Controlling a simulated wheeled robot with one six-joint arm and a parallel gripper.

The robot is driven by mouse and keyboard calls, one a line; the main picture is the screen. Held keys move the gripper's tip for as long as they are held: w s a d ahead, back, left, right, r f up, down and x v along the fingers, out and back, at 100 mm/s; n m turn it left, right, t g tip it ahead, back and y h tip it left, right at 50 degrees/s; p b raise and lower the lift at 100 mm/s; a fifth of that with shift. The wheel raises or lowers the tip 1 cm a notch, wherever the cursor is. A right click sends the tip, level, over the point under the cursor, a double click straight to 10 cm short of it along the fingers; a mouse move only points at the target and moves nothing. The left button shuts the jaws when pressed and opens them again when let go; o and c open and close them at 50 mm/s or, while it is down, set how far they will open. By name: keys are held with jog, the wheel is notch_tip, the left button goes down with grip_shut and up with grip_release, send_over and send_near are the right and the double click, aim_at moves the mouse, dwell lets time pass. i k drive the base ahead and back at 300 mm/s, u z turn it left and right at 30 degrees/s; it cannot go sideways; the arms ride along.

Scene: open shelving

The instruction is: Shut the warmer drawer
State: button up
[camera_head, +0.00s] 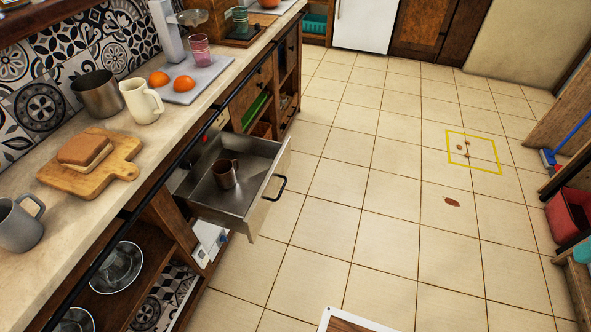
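The warmer drawer (208,196) is a metal-lined drawer under the counter. It is pulled out and stands open over the floor. A dark handle (276,188) is on its front panel (268,199). A brown mug (224,174) stands inside the drawer. My gripper does not show in this view.
The counter (160,205) above holds a cutting board (78,172) with a sandwich, a grey mug (20,224), a white jug (141,100), a metal pot (98,94) and a tray with oranges. Red and teal bins stand at the far right.

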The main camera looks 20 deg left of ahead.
aim_at(243, 208)
jog(key=u, duration=0.05)
jog(key=i, duration=0.6)
jog(key=u, duration=0.9)
jog(key=i, duration=0.55)
jog(key=u, duration=0.65)
